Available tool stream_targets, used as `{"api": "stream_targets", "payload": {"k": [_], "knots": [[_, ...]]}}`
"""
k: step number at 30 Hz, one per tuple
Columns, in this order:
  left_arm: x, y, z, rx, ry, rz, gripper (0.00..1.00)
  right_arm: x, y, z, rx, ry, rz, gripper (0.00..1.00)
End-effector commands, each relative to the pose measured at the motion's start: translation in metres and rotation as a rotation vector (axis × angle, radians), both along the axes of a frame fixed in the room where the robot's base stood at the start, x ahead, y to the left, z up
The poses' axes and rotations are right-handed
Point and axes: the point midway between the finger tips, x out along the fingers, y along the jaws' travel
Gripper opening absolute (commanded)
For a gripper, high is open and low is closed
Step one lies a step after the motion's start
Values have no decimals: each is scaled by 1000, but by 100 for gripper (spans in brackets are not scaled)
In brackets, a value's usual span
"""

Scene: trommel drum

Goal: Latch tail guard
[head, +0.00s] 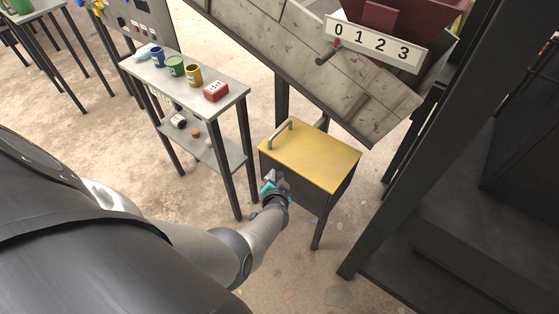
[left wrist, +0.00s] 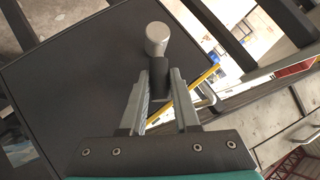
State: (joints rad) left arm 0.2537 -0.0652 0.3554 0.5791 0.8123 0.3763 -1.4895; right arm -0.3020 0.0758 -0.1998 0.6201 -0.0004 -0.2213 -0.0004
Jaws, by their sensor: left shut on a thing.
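The tail guard, a dark box with a yellow top (head: 325,155), stands below the low end of the sloping drum panel; a grey bar handle (head: 280,133) is on its top. My left gripper (head: 273,183) is at the guard's dark front side, near its upper left. In the left wrist view my left gripper (left wrist: 159,80) is shut on a latch knob with a pale grey round end (left wrist: 157,36) and a dark stem. The knob stands out from the dark panel (left wrist: 80,75). The jaws hide part of the stem. My right gripper is not in view.
A dark frame (head: 440,130) stands right. Floor is bare at front.

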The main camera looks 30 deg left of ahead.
Motion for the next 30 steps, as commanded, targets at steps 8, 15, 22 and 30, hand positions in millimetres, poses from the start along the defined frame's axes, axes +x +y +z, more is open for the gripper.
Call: {"api": "stream_targets", "payload": {"k": [8, 15, 22, 30], "knots": [[4, 21, 16, -242, 12, 1, 0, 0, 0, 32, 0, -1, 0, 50], [5, 34, 15, -423, 24, -2, 0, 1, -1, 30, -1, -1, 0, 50], [6, 41, 14, -541, 33, 2, 0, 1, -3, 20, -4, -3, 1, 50], [6, 43, 16, -604, 40, 1, 0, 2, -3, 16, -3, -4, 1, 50]]}}
